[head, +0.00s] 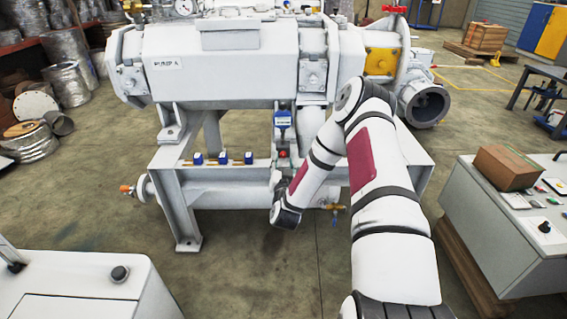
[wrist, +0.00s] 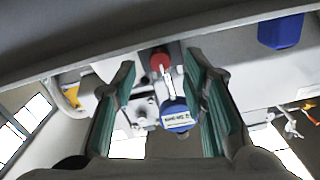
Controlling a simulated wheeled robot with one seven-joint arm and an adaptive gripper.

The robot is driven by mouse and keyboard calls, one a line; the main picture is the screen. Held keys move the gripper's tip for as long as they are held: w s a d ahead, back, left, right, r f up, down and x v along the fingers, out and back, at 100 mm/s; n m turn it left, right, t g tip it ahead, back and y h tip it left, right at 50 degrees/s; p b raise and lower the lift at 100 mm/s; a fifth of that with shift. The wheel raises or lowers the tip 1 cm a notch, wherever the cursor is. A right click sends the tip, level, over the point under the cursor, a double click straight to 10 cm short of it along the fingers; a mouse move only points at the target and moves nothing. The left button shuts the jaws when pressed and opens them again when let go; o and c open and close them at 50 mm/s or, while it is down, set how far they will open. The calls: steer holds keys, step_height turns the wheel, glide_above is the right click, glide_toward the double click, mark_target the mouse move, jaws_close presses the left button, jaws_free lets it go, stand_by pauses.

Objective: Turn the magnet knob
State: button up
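A small red knob (head: 282,153) sits on the front of the white vacuum machine (head: 230,62), below a blue-headed device (head: 283,118). The red knob also shows in the wrist view (wrist: 160,60), with the round blue device (wrist: 177,116) bearing a white label beside it. No readable marking tells me which part is the magnet knob. My gripper (wrist: 161,72) is open and empty. Its two green-padded fingers frame the red knob and blue device in the picture, with no visible contact. In the head view my arm hides the fingers.
A grey console (head: 500,235) with a brown box (head: 504,167) stands at the right. A white cabinet (head: 85,285) is at the lower left. Floor between them is clear.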

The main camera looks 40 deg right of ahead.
steer(key=shift+x, duration=1.1)
jaws_close()
steer(key=shift+m, duration=2.2)
jaws_free()
